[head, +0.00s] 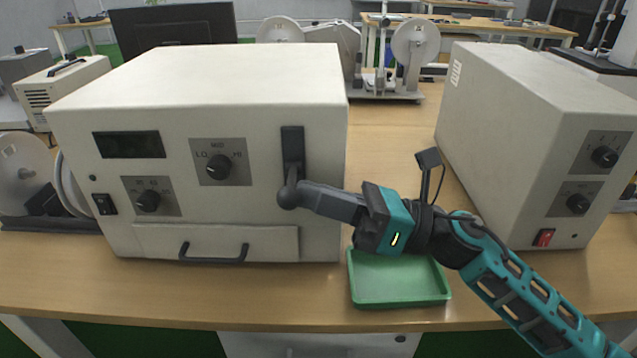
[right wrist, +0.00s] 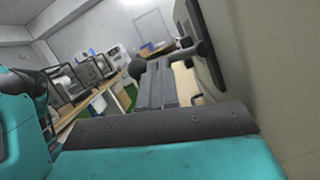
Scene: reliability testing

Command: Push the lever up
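The lever sits on a dark upright plate (head: 293,145) on the front of the left white box (head: 215,85). Its rounded dark knob (head: 287,197) is at the plate's lower end and sticks out from the box. My right gripper (head: 304,194) comes in from the right with its fingertips at the knob. In the right wrist view, the fingers (right wrist: 167,84) lie close together and look shut, with the lever's ball end (right wrist: 137,68) and bar just past their tips. I cannot tell whether they touch it. Part of the lever is hidden behind the fingers. My left gripper is not in view.
A green tray (head: 400,299) lies on the wooden table (head: 200,293) below my right gripper. A second white box (head: 520,110) with knobs and a red switch stands at the right. The left box has dials and a drawer with a dark handle (head: 213,258).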

